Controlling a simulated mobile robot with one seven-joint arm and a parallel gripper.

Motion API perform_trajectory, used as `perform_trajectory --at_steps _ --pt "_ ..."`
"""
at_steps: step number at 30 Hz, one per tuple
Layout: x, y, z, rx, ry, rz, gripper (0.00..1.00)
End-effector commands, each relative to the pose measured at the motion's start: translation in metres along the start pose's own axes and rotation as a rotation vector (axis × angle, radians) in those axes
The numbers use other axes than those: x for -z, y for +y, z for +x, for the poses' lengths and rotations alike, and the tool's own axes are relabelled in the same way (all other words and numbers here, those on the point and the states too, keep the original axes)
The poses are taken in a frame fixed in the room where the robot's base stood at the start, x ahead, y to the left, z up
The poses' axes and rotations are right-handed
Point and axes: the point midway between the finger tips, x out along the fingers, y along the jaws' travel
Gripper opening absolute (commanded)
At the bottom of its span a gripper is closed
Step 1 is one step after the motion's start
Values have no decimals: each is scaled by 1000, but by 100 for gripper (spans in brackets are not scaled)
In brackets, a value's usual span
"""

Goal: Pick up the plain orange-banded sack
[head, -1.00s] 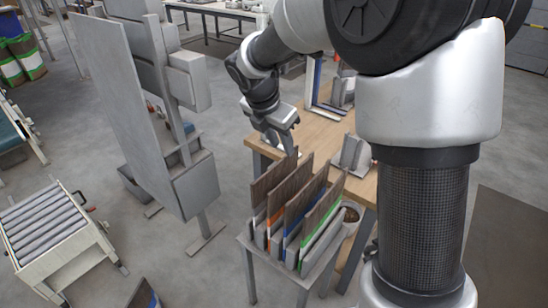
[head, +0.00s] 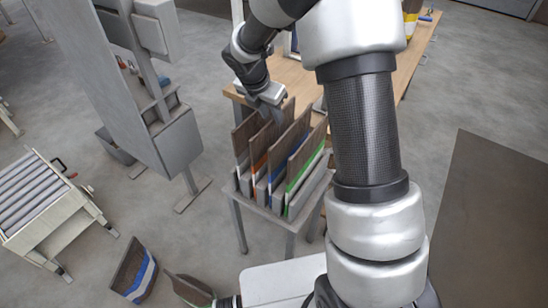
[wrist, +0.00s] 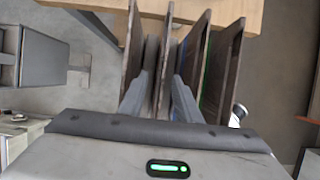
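Several dark brown sacks stand upright side by side in slots of a grey rack (head: 274,212) in the head view. An orange-banded sack (head: 260,168) is toward the left of the row; whether it is plain cannot be told. A blue-banded sack (head: 286,160) and a green-banded sack (head: 306,168) stand to its right. My gripper (head: 271,108) is above the back of the row, pointing down. In the wrist view my gripper (wrist: 160,100) has its fingers apart, with thin upright sack edges showing between and beyond them. No band colour shows between the fingers, and contact cannot be told.
A wooden table (head: 292,78) stands behind the rack. A grey panel stand (head: 110,80) is to the left, and a roller conveyor (head: 45,205) is at the far left. A blue-banded sack (head: 134,272) and a green-banded one (head: 190,290) are at the bottom.

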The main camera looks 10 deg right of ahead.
Motion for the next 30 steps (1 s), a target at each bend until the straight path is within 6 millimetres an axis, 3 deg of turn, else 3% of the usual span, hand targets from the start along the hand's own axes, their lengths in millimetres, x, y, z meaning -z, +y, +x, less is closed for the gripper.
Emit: perform_trajectory --at_steps 6,9,30 --pt "3 -3 36 3 3 -1 30" --pt "2 -2 42 0 2 -1 30" --pt "4 -2 46 0 2 0 30"
